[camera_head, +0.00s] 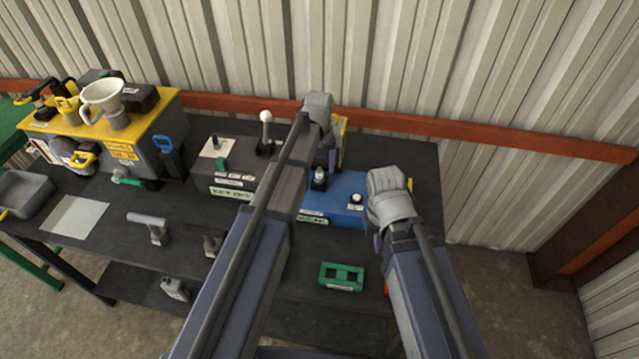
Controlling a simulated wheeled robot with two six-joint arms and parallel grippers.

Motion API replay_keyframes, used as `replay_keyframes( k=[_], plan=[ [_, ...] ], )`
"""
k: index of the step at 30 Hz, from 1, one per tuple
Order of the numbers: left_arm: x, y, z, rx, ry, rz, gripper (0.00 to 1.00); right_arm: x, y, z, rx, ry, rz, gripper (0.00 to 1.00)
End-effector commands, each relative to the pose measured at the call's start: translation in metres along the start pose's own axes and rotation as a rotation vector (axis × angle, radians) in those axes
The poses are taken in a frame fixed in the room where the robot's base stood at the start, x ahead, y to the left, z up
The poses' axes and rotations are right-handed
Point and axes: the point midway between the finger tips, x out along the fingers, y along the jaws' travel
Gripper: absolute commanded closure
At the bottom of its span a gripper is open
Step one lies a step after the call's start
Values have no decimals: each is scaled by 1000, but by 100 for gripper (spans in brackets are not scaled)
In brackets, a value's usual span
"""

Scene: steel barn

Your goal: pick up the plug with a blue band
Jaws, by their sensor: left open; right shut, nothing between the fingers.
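A small dark upright piece with a pale bluish top (319,178) stands on the left part of the blue box (340,193). It may be the plug with a blue band, but it is too small to tell. My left gripper (318,105) is open beyond the blue box, near the wall, its fingertips mostly hidden behind its own grey body. My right gripper (391,195) is shut and empty at the right end of the blue box. My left arm covers part of the bench between the grey box and the blue box.
A grey box with a white-knobbed lever (266,118) stands left of my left arm. A yellow-topped box (95,125) with a funnel (103,97) is at the far left. A green two-hole block (342,277) lies on the dark bench (440,205). A corrugated wall closes the back.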

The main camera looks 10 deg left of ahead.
Motion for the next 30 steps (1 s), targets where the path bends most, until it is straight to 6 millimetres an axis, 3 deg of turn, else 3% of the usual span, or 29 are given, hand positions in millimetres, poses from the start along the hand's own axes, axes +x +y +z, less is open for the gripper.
replay_keyframes(
  k=[1, 5, 14, 30],
  plan=[
    [14, 0, 1, 0, 0, 0, 26, 14, -1, -1, -1, 0, 0, 100],
    [28, 0, 1, 0, 0, 0, 26, 27, -3, -2, -1, 0, 0, 100],
    [28, 0, 0, 0, 0, 0, 26, 28, -3, -2, 0, 0, 0, 100],
    [28, 0, 0, 0, 0, 0, 84, 28, -3, -2, 0, 0, 0, 100]
  ],
)
